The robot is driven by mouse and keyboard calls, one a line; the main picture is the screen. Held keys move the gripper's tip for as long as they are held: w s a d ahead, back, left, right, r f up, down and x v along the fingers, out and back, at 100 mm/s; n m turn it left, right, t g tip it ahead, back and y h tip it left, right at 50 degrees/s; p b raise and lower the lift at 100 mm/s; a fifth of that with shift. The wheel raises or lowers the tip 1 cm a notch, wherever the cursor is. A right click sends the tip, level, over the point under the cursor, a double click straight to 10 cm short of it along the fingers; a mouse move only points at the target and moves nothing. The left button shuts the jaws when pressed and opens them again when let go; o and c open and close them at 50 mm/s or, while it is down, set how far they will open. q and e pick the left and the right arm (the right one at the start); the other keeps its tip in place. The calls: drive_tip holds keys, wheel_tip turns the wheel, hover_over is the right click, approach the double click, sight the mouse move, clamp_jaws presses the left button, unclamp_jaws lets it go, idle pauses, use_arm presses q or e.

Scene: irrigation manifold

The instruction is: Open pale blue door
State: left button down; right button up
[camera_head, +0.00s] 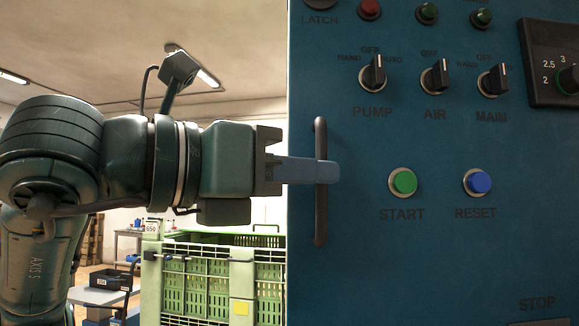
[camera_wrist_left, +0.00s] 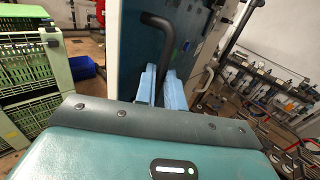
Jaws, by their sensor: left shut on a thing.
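A large blue door panel (camera_head: 440,150) fills the right of the head view, face on to me. It looks mid-blue rather than pale. Its dark upright bar handle (camera_head: 320,225) is near its left edge. My left gripper (camera_head: 325,172) comes in from the left and its blue fingers are shut on the middle of the handle. In the left wrist view the fingers (camera_wrist_left: 160,88) stand on both sides of the handle (camera_wrist_left: 163,30), beside the door's dark blue face (camera_wrist_left: 137,45). My right gripper is not in view.
The panel carries a green START button (camera_head: 403,182), a blue RESET button (camera_head: 477,182) and several rotary switches. Green crates (camera_head: 210,285) stand behind my left arm.

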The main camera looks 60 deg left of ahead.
use_arm(q)
drive_tip(key=shift+w+d+f, duration=0.15)
drive_tip(key=shift+d, duration=0.1)
drive_tip(key=c, duration=1.9)
unclamp_jaws()
drive_tip(key=shift+w, duration=0.1)
drive_tip(key=o, duration=0.3)
drive_tip(key=shift+w+d, duration=0.3)
drive_tip(key=shift+w, duration=0.3)
drive_tip(key=shift+o, duration=0.6)
drive_tip(key=shift+s+a, duration=0.15)
drive_tip(key=shift+s, duration=0.15)
drive_tip(key=s+b, duration=0.1)
drive_tip(key=s, duration=1.2)
drive_tip(key=shift+s+d+b, duration=0.15)
drive_tip(key=shift+d+b, duration=0.25)
drive_tip(key=shift+d, duration=0.05)
